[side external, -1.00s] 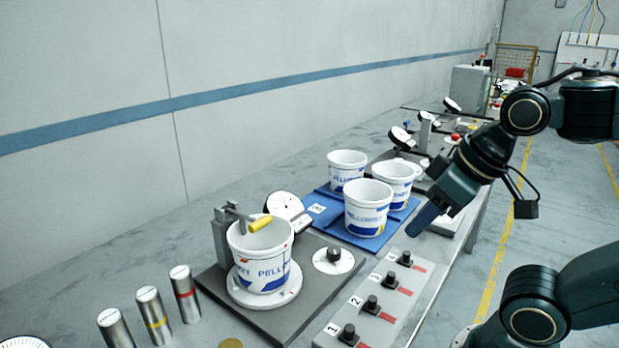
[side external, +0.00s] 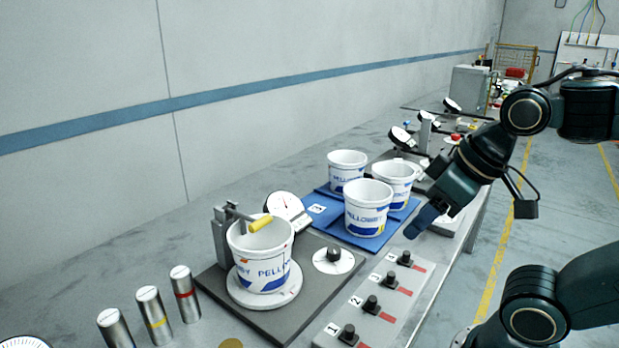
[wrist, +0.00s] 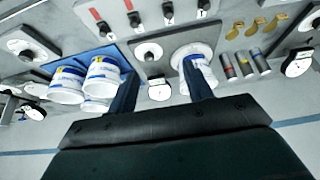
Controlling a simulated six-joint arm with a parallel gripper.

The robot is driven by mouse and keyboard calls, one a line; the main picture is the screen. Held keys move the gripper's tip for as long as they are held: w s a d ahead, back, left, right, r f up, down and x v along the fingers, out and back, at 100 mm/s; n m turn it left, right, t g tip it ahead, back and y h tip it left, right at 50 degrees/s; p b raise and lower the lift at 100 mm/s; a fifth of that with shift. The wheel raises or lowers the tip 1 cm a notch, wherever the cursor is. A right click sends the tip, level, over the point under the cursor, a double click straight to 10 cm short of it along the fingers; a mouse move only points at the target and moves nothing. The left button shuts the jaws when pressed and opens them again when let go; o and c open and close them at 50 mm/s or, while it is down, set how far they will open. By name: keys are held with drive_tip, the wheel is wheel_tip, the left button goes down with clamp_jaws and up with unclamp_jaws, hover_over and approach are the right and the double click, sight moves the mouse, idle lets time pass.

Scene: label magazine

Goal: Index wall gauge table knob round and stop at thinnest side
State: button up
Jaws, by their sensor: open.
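The wall gauge table is a dark plate (side external: 307,302) with a white tub (side external: 262,262) upright on a round white turntable (side external: 264,297). A yellow-handled gauge arm (side external: 259,223) reaches over the tub's rim, and a dial gauge (side external: 284,207) stands behind it. The black knob (side external: 334,254) sits on a white disc to the right of the tub; it also shows in the wrist view (wrist: 149,56). My gripper (side external: 428,219) is open and empty, in the air to the right of the knob and well apart from it. In the wrist view its two fingers (wrist: 162,84) flank the knob's direction.
Several white tubs (side external: 367,206) stand on a blue mat (side external: 322,218) behind the gauge table. A grey strip of numbered black knobs (side external: 371,304) lies along the front. Metal cylinders (side external: 184,294) stand at left. Another dial gauge station (side external: 401,138) is farther back.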

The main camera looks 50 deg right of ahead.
drive_tip(key=w, duration=0.1)
drive_tip(key=n+g, duration=0.6)
drive_tip(key=n, duration=0.1)
hover_over(334, 250)
wheel_tip(334, 250, down, 4)
drive_tip(key=shift+d+f, duration=0.1)
drive_tip(key=shift+f, duration=0.1)
wheel_tip(334, 250, down, 14)
drive_tip(key=shift+r, duration=0.25)
idle(0.4)
drive_tip(key=c, duration=1)
